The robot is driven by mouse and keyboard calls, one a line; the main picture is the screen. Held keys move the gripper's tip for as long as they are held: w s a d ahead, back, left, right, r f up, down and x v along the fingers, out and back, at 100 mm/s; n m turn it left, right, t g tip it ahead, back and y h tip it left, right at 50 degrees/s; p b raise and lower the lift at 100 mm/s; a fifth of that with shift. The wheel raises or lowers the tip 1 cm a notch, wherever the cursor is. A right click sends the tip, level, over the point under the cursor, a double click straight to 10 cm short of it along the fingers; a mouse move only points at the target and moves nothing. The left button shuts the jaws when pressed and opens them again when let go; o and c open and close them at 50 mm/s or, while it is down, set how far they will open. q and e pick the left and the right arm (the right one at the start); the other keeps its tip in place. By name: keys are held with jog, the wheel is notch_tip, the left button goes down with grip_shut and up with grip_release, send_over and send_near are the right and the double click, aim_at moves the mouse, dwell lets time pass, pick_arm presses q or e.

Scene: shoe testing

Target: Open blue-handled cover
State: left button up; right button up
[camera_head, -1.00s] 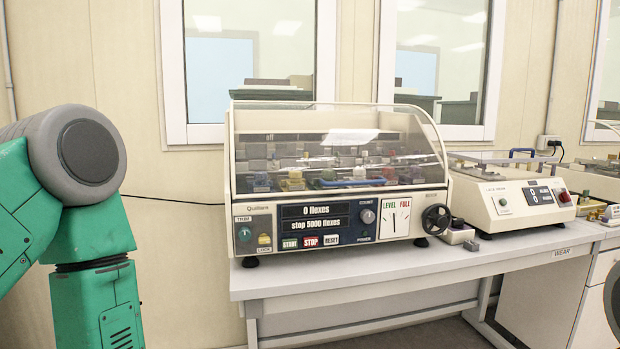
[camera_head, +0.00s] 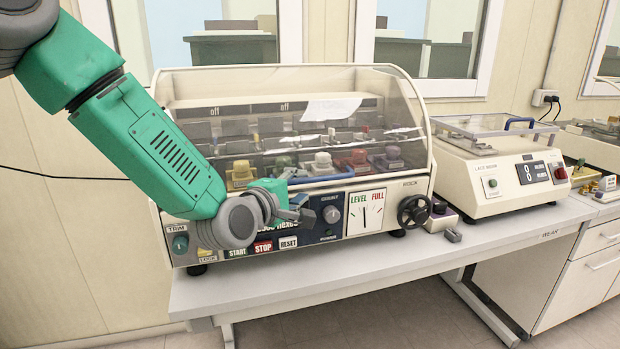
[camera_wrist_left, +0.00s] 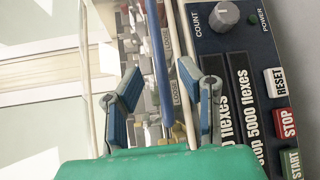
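The flex machine's clear cover (camera_head: 400,105) is down over its row of fixtures. A blue handle bar (camera_head: 325,179) runs along the cover's lower front edge, partly hidden by my left gripper. My left gripper (camera_head: 292,207) is in front of the machine's control panel, close to the handle. In the left wrist view, the gripper (camera_wrist_left: 165,80) is open, with blue-grey fingers set apart. The blue handle (camera_wrist_left: 160,60) shows between the fingers in that view; I cannot tell how far ahead it is. My right gripper is not in view.
The control panel (camera_head: 318,228) has a count knob (camera_head: 331,214) near my left gripper and a black handwheel (camera_head: 413,211) at right. A second machine (camera_head: 500,180) with its own blue handle (camera_head: 519,124) stands to the right. The table's front strip (camera_head: 330,275) is clear.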

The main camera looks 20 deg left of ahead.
aim_at(314, 181)
pick_arm(q)
jog(key=x, duration=0.2)
jog(key=d+x, duration=0.1)
jog(key=x, duration=0.2)
jog(key=shift+p, duration=0.3)
jog(key=shift+w+a+f, duration=0.1)
jog(key=shift+w+a, duration=0.15)
jog(key=shift+a, duration=0.4)
jog(key=shift+d, duration=0.1)
grip_shut()
jog(key=shift+d, duration=0.2)
